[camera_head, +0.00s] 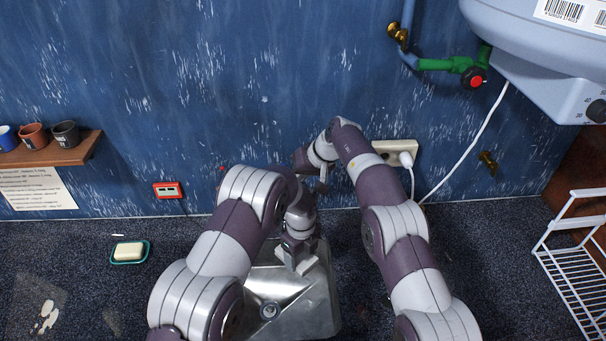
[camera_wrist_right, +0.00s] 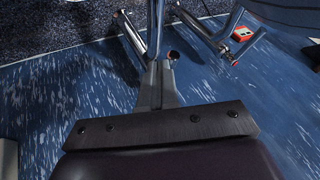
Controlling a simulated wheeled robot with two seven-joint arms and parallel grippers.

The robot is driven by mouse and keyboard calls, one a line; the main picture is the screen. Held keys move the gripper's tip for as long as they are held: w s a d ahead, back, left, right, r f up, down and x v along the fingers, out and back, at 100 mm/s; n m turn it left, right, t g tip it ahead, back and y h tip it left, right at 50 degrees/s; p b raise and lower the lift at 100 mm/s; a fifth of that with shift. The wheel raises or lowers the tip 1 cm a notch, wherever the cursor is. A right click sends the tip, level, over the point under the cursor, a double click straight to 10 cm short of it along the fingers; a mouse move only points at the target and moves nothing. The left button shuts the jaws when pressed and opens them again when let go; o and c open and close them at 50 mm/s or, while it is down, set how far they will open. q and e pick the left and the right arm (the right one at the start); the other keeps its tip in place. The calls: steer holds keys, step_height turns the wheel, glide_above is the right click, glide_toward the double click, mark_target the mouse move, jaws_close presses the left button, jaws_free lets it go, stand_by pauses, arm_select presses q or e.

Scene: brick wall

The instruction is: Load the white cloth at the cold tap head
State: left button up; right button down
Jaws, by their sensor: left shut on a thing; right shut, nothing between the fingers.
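My left gripper (camera_head: 298,257) is low over the metal sink (camera_head: 290,310), shut on a small pale white thing (camera_head: 307,268) that I take for the white cloth. Its outline is partly hidden by the fingers. My right gripper (camera_head: 322,186) is shut and empty near the wall, above and right of the left wrist; its closed fingers also show in the right wrist view (camera_wrist_right: 158,85). In that view, shiny chrome pipework (camera_wrist_right: 133,36) with small red-orange parts lies around and beyond the fingertips. I cannot tell which part is the cold tap head. My arms hide the tap in the head view.
A soap dish (camera_head: 129,251) stands left of the sink. A shelf with cups (camera_head: 90,148) and a red box (camera_head: 168,190) are on the wall. A socket with a white plug (camera_head: 405,158) is behind my right arm. A white wire rack (camera_head: 575,265) stands right.

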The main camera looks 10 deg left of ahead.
arm_select(q)
steer(key=shift+w+d+r, duration=0.15)
arm_select(e)
steer(key=shift+s+a+f, duration=0.1)
steer(key=shift+s+a, duration=0.15)
steer(key=shift+a, duration=0.25)
steer(key=shift+s+a+f, duration=0.1)
steer(key=shift+s+a, duration=0.15)
steer(key=shift+a, duration=0.2)
steer(key=w+v, duration=0.1)
steer(key=v, duration=0.7)
steer(key=shift+d+r, duration=0.25)
steer(key=shift+d, duration=0.2)
steer(key=shift+s, duration=0.1)
